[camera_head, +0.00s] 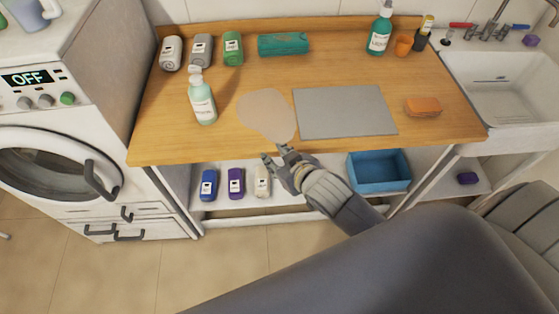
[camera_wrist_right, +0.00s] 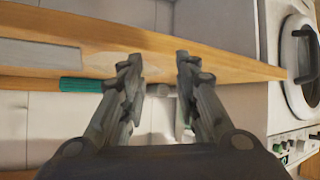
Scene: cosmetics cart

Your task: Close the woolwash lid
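The labels are too small to read, so I cannot tell which bottle is the woolwash. A pale green bottle (camera_head: 203,104) with a light top stands upright on the left of the wooden counter (camera_head: 235,148). Blue (camera_head: 209,185), purple (camera_head: 236,183) and cream (camera_head: 262,181) bottles are on the shelf below. My right gripper (camera_head: 274,161) is at the counter's front edge, right of the pale green bottle and apart from it. In the right wrist view the fingers (camera_wrist_right: 162,62) are spread with nothing gripped. My left gripper is not in view.
A grey mat (camera_head: 344,111) and orange sponge (camera_head: 423,107) are to the right. A teal pump bottle (camera_head: 379,37) stands near the sink (camera_head: 505,80). The washing machine (camera_head: 100,105) borders the left.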

